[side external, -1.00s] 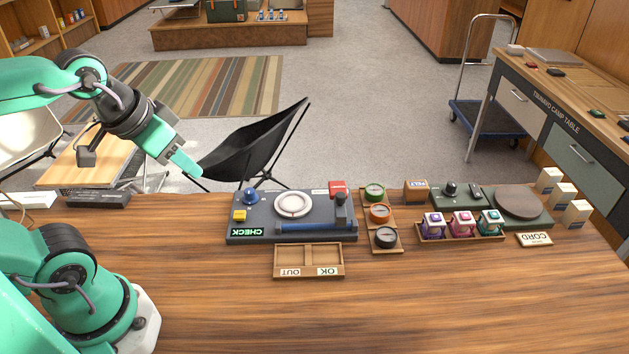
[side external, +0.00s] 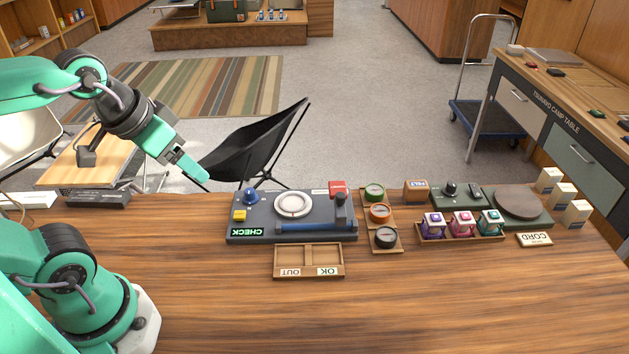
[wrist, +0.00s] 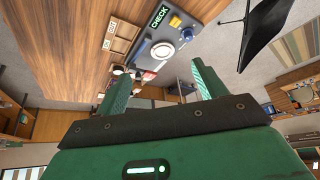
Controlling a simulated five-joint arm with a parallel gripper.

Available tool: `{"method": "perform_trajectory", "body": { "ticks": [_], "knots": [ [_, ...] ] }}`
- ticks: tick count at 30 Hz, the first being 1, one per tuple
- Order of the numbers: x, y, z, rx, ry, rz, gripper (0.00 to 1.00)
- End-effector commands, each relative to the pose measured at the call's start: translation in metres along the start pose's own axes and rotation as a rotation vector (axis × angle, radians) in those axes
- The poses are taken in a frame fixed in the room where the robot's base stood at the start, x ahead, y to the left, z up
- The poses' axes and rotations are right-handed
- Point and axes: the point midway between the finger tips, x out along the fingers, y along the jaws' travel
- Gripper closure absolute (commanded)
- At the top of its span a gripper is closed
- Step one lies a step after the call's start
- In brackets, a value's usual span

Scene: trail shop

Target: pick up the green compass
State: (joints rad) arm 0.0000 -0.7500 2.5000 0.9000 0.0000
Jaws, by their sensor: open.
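The green compass (side external: 374,193) lies in the far slot of a narrow wooden rack (side external: 393,243), beyond an orange compass (side external: 380,213) and a black compass (side external: 386,237). My gripper (side external: 206,179) is open and empty, high to the left of the rack and well away from it. In the wrist view, my gripper's two fingers (wrist: 160,85) stand wide apart with nothing between them. I cannot make out the green compass in the wrist view.
A dark check station (side external: 318,215) with a white ring dial stands left of the rack; it shows in the wrist view (wrist: 188,12). A wooden OUT/OK tray (side external: 308,262) lies before it. Lanterns (side external: 462,224) stand right of the rack. The front tabletop is clear.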

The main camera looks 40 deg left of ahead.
Motion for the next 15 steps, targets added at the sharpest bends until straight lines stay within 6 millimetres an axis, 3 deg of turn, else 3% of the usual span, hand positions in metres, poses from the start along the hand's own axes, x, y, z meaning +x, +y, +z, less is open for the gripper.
{"method": "perform_trajectory", "body": {
  "ticks": [8, 15],
  "knots": [
    [-0.001, 0.001, -0.01, -0.001, -0.011, 0.002, 0.3],
    [-0.004, 0.005, -0.046, -0.003, -0.046, 0.008, 0.3]
  ]
}}
